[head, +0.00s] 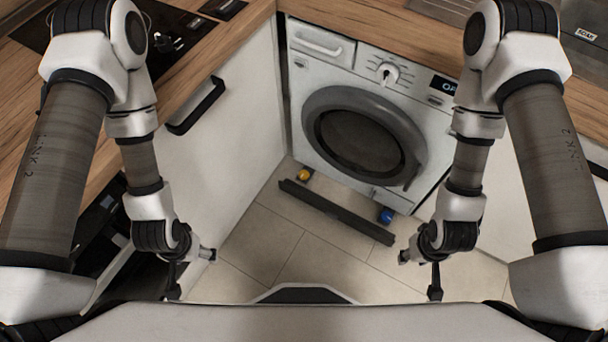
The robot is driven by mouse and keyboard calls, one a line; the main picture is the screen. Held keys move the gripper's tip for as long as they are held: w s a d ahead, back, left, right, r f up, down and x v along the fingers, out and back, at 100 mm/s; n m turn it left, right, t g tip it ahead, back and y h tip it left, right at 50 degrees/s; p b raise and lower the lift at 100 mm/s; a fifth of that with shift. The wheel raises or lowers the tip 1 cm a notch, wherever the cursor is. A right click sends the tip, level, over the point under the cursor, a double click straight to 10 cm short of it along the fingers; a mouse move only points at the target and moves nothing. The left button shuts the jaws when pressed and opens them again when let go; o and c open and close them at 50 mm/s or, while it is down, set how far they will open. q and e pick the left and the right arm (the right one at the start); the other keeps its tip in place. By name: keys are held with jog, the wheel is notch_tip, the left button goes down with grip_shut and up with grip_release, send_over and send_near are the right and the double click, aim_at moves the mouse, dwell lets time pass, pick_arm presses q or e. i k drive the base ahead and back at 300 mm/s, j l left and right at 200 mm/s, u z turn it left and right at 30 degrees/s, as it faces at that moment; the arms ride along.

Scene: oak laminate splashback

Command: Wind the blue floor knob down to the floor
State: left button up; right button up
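The blue floor knob (386,215) is a small round blue piece under the front right corner of the washing machine (357,127). A dark bar lies in front of it, so I cannot tell whether the knob touches the floor. My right gripper (419,275) is near the floor, in front of the knob and a little to its right, apart from it. Its two fingers are spread and empty. My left gripper (190,272) hangs at the left, also with spread fingers and nothing between them, far from the knob.
The dark bar (337,211) lies on the tiled floor (265,238) along the machine's front. A white cabinet (225,125) with a black handle stands left. The wooden worktop (350,25) runs above. Floor between my grippers is clear.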

aim_at(386, 215)
jog(key=z, duration=1.05)
